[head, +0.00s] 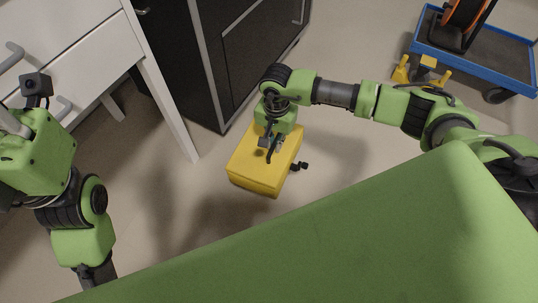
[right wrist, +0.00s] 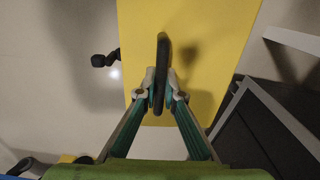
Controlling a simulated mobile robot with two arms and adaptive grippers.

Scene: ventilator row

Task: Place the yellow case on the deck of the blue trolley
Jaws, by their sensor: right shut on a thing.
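The yellow case (head: 255,172) is a box with a black handle on top and a black knob (head: 300,165) sticking out at one side. My right gripper (head: 273,147) is shut on the black handle (right wrist: 162,70) from above. In the right wrist view the case (right wrist: 205,50) fills the upper middle. A soft shadow lies apart from the case on the floor, so it appears raised. The blue trolley (head: 470,60) is at the upper right of the head view. My left gripper (head: 14,122) is at the left edge, its fingers mostly cut off.
An orange reel (head: 463,20) stands on the left part of the trolley deck; the deck's right part is bare. A yellow object (head: 425,70) is beside the trolley's near left corner. A dark cabinet (head: 225,50) and white drawers (head: 75,60) border the floor at left.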

